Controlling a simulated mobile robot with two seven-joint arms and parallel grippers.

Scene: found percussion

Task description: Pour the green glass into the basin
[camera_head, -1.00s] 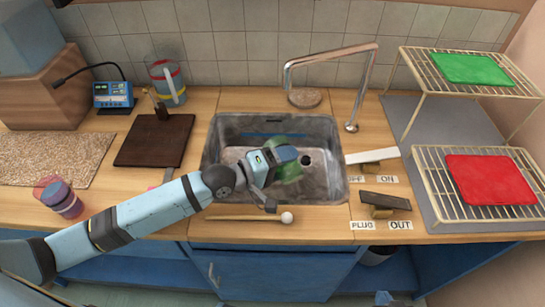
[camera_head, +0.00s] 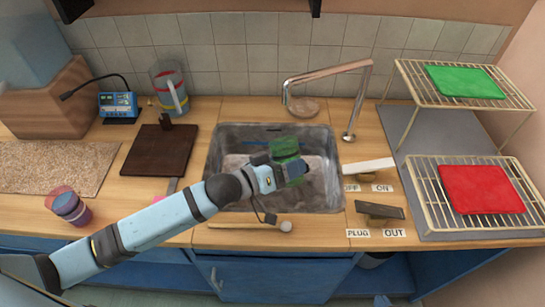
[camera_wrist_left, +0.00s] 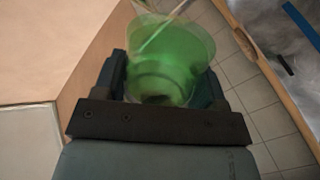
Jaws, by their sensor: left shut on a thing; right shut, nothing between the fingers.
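My left gripper (camera_head: 290,165) is shut on the green glass (camera_head: 285,147), a clear green tumbler, above the basin. In the left wrist view the glass (camera_wrist_left: 172,62) sits between the two dark fingers and looks blurred. I cannot tell how far it is tilted or whether anything is in it. The basin (camera_head: 228,139) is a grey stone-like sink set in the wooden counter; my left arm covers part of its front. My right gripper is not in view.
A copper-coloured faucet (camera_head: 330,73) arches over the basin's back edge. A mallet (camera_head: 250,225) lies along the basin's front edge. Switch levers (camera_head: 368,165) and wire racks (camera_head: 480,85) stand on the right. A dark board (camera_head: 160,150) and a purple cup (camera_head: 68,205) are on the left.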

